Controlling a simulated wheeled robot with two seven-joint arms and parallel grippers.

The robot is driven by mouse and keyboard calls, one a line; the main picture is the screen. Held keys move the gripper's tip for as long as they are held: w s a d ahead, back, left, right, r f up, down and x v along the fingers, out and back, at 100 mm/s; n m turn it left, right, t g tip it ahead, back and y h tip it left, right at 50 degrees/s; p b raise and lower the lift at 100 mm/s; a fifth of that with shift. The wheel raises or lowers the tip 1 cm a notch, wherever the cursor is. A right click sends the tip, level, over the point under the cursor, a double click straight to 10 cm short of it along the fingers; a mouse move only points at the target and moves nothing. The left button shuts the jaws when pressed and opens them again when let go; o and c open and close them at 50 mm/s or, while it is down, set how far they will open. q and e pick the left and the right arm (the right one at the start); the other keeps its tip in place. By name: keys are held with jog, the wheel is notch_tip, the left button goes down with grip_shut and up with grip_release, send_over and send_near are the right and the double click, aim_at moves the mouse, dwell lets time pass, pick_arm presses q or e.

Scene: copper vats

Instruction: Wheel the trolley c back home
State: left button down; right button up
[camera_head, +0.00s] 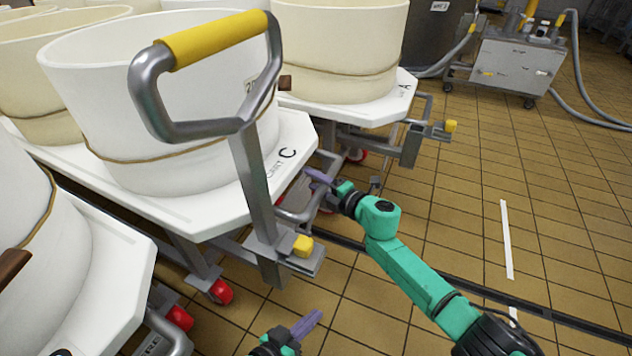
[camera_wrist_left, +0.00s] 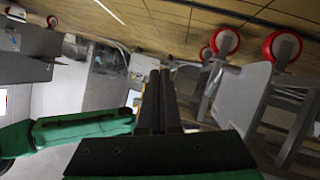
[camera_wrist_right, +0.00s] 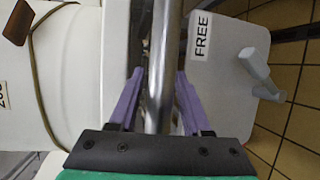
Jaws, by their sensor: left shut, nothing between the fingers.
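Trolley c (camera_head: 210,205) is a white platform marked "C" that carries a white vat (camera_head: 150,95). Its upright handle (camera_head: 255,175) has a yellow grip (camera_head: 213,38) and is at its front. My right gripper (camera_head: 318,178) is low beside the trolley's front right corner. In the right wrist view the right gripper (camera_wrist_right: 155,100) is open, with a grey metal bar (camera_wrist_right: 163,60) between its fingers; I cannot tell whether they touch. A plate there is labelled "FREE" (camera_wrist_right: 202,37). My left gripper (camera_head: 307,325) is shut and empty, low over the floor, apart from the trolley.
Trolley A (camera_head: 385,105) stands close behind trolley c, and another trolley (camera_head: 105,290) is at lower left. A grey pump cart (camera_head: 515,65) with hoses stands at the back right. A dark floor channel (camera_head: 560,318) crosses the tiles.

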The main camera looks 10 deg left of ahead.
pick_arm(q)
jog(key=shift+r, duration=0.1)
pick_arm(e)
jog(key=p+v, duration=0.2)
jog(key=v, duration=0.2)
jog(key=p+v, duration=0.2)
jog(key=v, duration=0.2)
jog(key=shift+r, duration=0.25)
jog(key=p, duration=0.2)
send_near(327, 187)
pick_arm(q)
jog(key=r+g, duration=0.1)
jog(key=a+r, duration=0.1)
jog(key=r, duration=0.1)
jog(key=a+r+m+g+y, duration=0.1)
jog(key=r, duration=0.1)
jog(key=shift+w+r+g, duration=0.15)
jog(key=shift+g, duration=0.15)
pick_arm(e)
jog(key=shift+f, duration=0.15)
jog(key=shift+s+d, duration=0.1)
